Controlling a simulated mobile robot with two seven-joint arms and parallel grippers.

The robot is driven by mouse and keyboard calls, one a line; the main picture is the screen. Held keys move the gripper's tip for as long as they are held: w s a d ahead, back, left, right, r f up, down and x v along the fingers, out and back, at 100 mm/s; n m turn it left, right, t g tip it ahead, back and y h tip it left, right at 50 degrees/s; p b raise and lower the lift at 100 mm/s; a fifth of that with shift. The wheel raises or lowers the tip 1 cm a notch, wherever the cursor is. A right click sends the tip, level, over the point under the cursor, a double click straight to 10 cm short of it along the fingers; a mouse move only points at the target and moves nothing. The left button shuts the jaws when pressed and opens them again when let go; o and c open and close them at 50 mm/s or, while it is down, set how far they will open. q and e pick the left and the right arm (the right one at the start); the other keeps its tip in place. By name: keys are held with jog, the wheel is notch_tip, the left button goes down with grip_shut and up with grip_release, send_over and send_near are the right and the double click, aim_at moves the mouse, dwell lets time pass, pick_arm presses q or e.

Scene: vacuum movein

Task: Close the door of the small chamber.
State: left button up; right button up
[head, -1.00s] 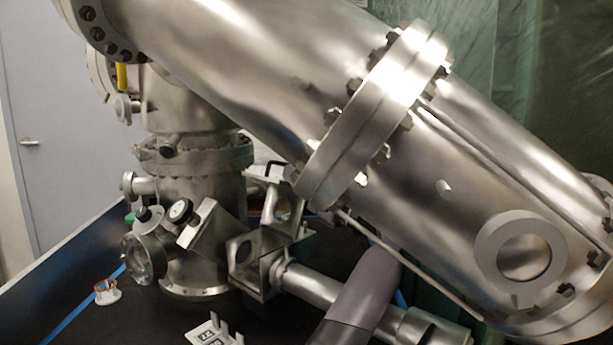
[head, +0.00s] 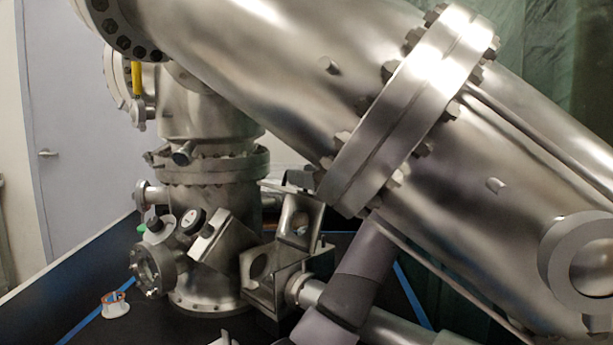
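The small chamber (head: 262,292) is a metal box joined to the right side of an upright steel column. Its front has a round opening. A tilted square metal plate (head: 298,222), which looks like its door, stands raised above the box, so the door appears open. A dark grey link of my arm (head: 362,268) rises from the bottom edge, just right of the chamber. Its upper end goes behind the large slanted tube. No gripper fingers show clearly; a small grey piece above the plate could be part of my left gripper. My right gripper is not in view.
The large slanted tube (head: 270,85) with its bolted flange crosses the view and hides what is behind it. The upright column (head: 215,210) carries gauges and a round window (head: 152,270). A small white ring-shaped part (head: 116,304) lies on the dark table at lower left.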

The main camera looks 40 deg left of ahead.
pick_arm(q)
jog(key=shift+a, duration=0.3)
grip_shut()
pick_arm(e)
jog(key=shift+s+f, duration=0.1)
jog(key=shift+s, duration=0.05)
pick_arm(q)
jog(key=shift+s, duration=0.15)
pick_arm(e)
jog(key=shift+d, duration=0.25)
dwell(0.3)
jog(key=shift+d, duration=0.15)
